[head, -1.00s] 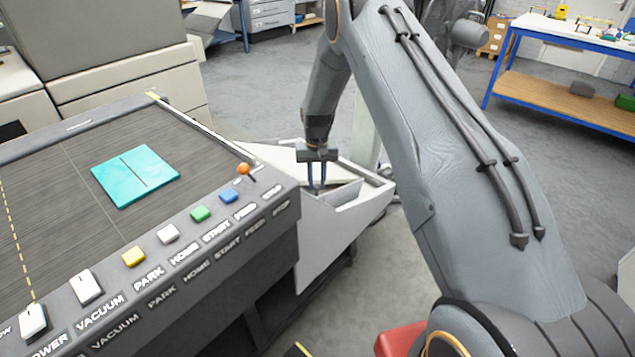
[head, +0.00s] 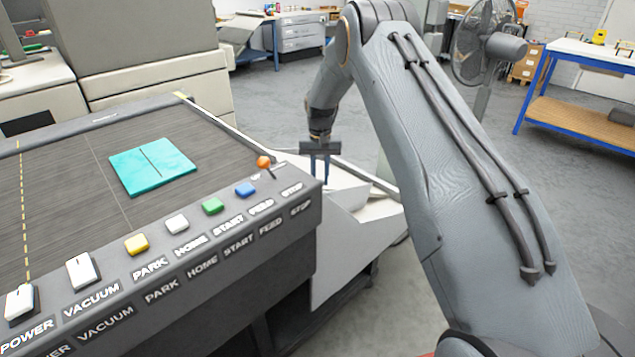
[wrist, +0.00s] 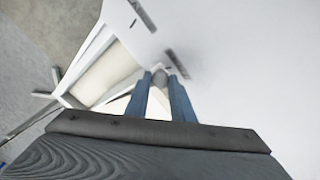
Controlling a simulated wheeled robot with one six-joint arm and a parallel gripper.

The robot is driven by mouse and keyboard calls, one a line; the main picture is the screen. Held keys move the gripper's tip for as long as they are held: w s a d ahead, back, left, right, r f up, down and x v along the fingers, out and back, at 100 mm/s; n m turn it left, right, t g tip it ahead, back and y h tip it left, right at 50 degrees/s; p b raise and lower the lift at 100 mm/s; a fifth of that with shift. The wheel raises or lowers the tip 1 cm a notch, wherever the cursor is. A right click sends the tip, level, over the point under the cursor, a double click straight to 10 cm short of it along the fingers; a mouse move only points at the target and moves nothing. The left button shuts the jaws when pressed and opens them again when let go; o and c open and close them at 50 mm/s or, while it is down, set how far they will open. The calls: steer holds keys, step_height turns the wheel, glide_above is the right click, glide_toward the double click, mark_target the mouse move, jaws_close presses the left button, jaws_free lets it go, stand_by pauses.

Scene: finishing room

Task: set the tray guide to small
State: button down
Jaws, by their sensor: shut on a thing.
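My gripper (head: 320,184) reaches down into the white tray (head: 372,240) at the right end of the machine. Its two blue fingers, partly hidden by the machine's edge in the head view, also show in the wrist view (wrist: 161,80). They are shut on a small grey knob (wrist: 160,77), which seems to belong to the tray guide. Pale slanted panels lie around the fingers; I cannot tell which is the guide's plate. Dark marks (wrist: 177,64) show on the white surface beyond the fingertips, too blurred to read.
A teal sheet (head: 152,166) lies on the dark bed. A fan (head: 487,40) and a blue-framed bench (head: 580,95) stand behind; grey floor is open on the right.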

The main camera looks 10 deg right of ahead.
steer(key=shift+w+a+r, duration=0.1)
steer(key=shift+w+a, duration=0.05)
steer(key=shift+w, duration=0.1)
steer(key=c, duration=1.8)
jaws_free()
steer(key=shift+a, duration=0.1)
steer(key=shift+r+b, duration=0.75)
steer(key=shift+r, duration=3.1)
